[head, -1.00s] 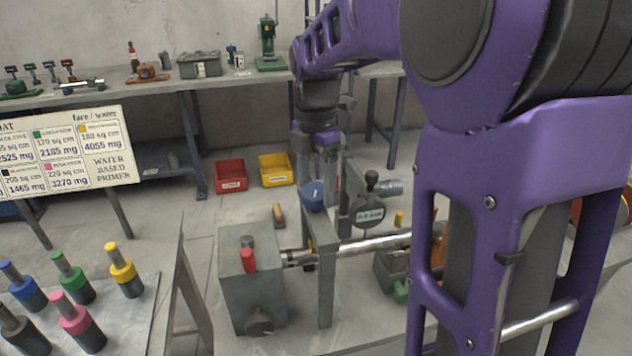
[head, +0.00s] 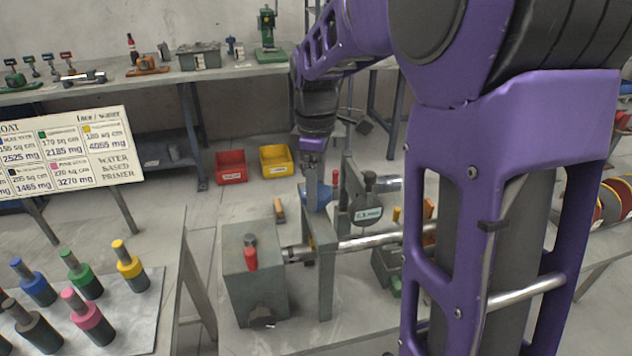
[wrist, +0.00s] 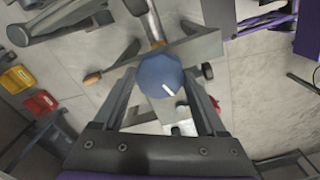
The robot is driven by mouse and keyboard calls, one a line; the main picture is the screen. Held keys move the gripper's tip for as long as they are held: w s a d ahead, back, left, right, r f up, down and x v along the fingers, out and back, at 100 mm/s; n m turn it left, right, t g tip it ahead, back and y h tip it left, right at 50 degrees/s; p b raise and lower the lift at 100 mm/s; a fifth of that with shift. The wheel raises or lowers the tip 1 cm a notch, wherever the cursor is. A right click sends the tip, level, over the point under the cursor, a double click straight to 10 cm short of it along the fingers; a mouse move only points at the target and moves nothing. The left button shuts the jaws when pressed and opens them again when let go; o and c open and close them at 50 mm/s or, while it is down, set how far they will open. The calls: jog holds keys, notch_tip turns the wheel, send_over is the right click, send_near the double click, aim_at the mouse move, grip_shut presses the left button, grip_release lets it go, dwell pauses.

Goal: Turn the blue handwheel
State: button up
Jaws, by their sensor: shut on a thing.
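The blue handwheel (head: 321,196) sits at the top of a grey upright plate (head: 326,282) on the bench fixture. My finger partly hides it in the head view. In the wrist view the handwheel (wrist: 160,75) is a round blue knob with a short white mark pointing to the lower right. My gripper (wrist: 161,82) comes down over it, with one finger on its left and one on its right, and is shut on it. In the head view my gripper (head: 318,190) is seen nearly edge-on. The exact finger contact is hard to see.
A dial gauge (head: 367,213) stands close right of the handwheel. A steel shaft (head: 372,241) runs right from a grey box with a red knob (head: 251,259). Several coloured-top cylinders stand on the left table. Red (head: 231,167) and yellow (head: 276,161) bins sit behind.

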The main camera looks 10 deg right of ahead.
jog(key=m, duration=0.5)
jog(key=shift+m, duration=0.3)
jog(key=m, duration=0.5)
jog(key=shift+m, duration=0.4)
jog(key=o, duration=1.3)
notch_tip(320, 180, up, 18)
jog(key=shift+f, duration=0.25)
jog(key=shift+d, duration=0.1)
